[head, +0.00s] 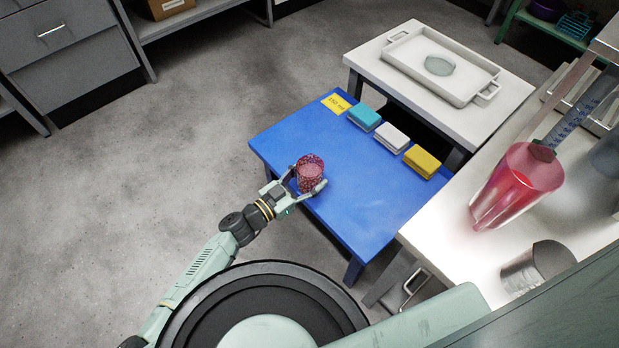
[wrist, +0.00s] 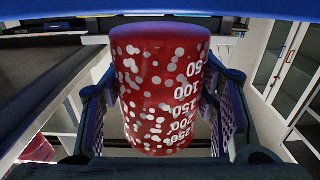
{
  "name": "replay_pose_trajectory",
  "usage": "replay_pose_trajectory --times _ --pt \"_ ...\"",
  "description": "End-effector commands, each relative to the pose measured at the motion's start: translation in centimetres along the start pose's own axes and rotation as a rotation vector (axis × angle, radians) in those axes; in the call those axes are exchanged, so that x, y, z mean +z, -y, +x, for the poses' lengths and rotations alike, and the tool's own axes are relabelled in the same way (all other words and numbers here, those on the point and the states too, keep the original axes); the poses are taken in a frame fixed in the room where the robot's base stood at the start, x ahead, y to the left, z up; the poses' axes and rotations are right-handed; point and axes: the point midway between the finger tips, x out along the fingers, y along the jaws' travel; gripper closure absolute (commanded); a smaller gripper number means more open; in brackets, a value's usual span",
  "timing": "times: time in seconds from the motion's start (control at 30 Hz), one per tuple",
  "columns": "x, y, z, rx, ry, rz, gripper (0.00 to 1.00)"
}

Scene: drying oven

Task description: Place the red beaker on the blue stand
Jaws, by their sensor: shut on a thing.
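The red beaker (head: 310,172), with white spots and volume marks, is between the two fingers of my gripper (head: 307,182), which is shut on it. In the head view it appears over the near left part of the blue stand (head: 345,205), a low blue table. In the wrist view the beaker (wrist: 160,90) fills the middle, with a finger on each side and its marks upside down. A blue surface runs along the top edge there, close to the beaker's end. I cannot tell whether the beaker touches the stand.
A yellow label (head: 336,103), a teal block (head: 364,117), a white block (head: 391,137) and a yellow block (head: 422,161) line the stand's far side. A white table with a tray (head: 400,75) stands behind. A white counter (head: 450,235) with a large red vessel (head: 518,185) is at right.

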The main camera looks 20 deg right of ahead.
Motion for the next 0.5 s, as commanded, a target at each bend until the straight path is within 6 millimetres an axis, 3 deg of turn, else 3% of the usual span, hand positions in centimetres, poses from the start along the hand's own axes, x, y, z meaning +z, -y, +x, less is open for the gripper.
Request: replay_pose_trajectory --times 0.47,0.5 --pt "1.26 -0.04 -0.01 0.001 -0.002 0.0 0.81" --pt "1.37 -0.03 -0.02 0.001 0.0 0.0 0.45"
